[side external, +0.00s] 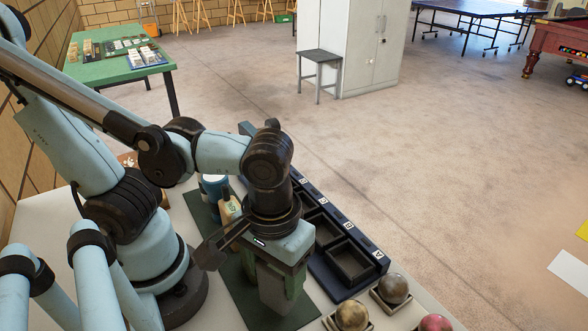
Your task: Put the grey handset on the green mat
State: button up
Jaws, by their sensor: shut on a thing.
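My gripper (278,278) points down over the near part of the dark green mat (237,285). It is shut on a grey, blocky thing (275,297), which looks like the grey handset. The fingers and wrist cover its upper part. The handset hangs upright in front of the mat in this view. I cannot tell whether its lower end touches the mat.
A dark blue rack (335,283) with square compartments runs along the mat's right side. Balls on small stands, one grey-brown (393,289), one gold (352,315) and one red (435,323), sit at the front right. A beige item (229,210) and a blue-and-white container (213,185) stand behind my wrist.

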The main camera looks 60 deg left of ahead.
jog(key=shift+f, duration=1.1)
jog(key=o, duration=1.2)
jog(key=shift+f, duration=0.15)
notch_tip(320, 180, up, 12)
jog(key=shift+r, duration=0.1)
jog(key=w+a+f+m+t, duration=0.2)
jog(key=w+a+t, duration=0.1)
jog(key=w+a, duration=0.3)
jog(key=w+a+f+m+t, duration=0.2)
jog(key=w+a+t, duration=0.2)
jog(key=w+a, duration=0.3)
jog(key=shift+w+a+m, duration=0.15)
jog(key=shift+a+m, duration=0.15)
